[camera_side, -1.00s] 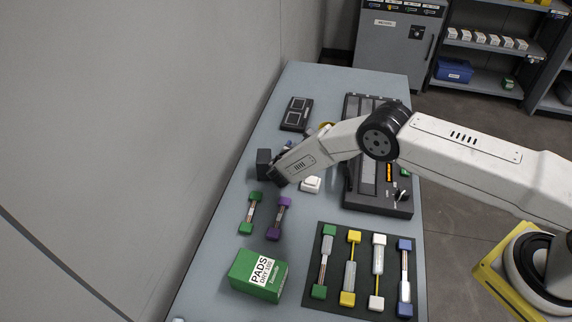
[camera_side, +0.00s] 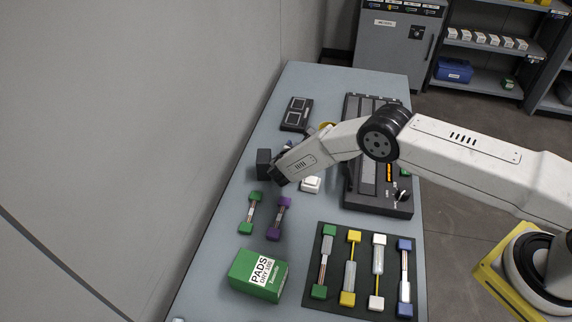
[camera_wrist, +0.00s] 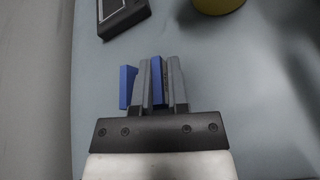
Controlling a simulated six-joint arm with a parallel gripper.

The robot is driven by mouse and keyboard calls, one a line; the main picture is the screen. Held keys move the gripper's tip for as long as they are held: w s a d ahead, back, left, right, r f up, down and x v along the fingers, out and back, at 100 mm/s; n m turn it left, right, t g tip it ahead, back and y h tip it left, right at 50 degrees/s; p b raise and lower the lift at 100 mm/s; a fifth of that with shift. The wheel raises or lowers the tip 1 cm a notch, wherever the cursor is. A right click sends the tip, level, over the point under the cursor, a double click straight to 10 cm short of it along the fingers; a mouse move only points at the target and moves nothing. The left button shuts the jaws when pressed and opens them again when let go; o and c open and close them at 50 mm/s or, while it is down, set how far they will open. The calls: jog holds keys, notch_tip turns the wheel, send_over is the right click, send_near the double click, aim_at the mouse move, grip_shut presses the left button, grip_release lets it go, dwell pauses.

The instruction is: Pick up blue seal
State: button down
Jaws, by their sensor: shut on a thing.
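In the wrist view my gripper (camera_wrist: 158,66) is shut on a narrow blue piece, the blue seal (camera_wrist: 158,82), which stands between its two grey fingers. A second blue piece (camera_wrist: 128,86) shows just left of the fingers; whether it joins the held one cannot be told. The arm mostly hides the fingers and the held seal there. A small bit of blue shows just above the arm.
Green (camera_side: 250,213) and purple (camera_side: 279,219) ended pieces lie in front of my gripper. A green pads box (camera_side: 258,275) and a dark mat (camera_side: 337,230) with several coloured-end pieces are nearer. A black device (camera_side: 297,114) is behind; a large dark unit (camera_side: 378,203) stands right.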

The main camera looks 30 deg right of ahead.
jog(key=shift+r, duration=0.2)
jog(key=shift+r, duration=1.2)
jog(key=shift+s+r, duration=0.3)
jog(key=shift+r, duration=0.3)
jog(key=s+d+r, duration=0.1)
jog(key=s+r, duration=0.8)
jog(key=s, duration=0.4)
jog(key=shift+s, duration=0.15)
